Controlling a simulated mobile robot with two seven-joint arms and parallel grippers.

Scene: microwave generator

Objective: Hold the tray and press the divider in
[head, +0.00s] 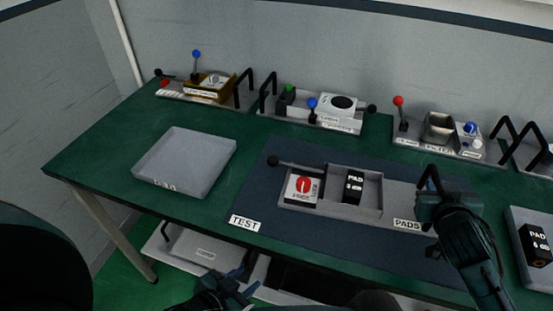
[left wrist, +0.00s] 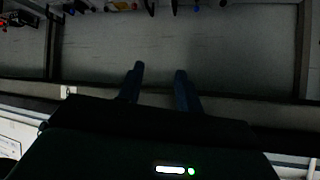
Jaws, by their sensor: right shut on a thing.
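A grey metal tray (head: 330,209) lies on the dark blue mat. A black block marked PAD (head: 354,187) stands upright in its open compartment; whether it is fully seated I cannot tell. A white block with a red round mark (head: 303,187) is at the tray's left. No part is legibly marked as a divider. My right gripper (head: 430,194) is shut on what looks like the black handle at the tray's right end; the arm hides most of the grip. My left gripper (head: 237,285) is low at the front edge, empty, with fingers apart in the left wrist view (left wrist: 160,80).
Several fixtures with levers and handles line the back, including a filter unit (head: 438,129). Another PAD block (head: 535,245) stands in a tray at the right. The table between box and mat is clear.

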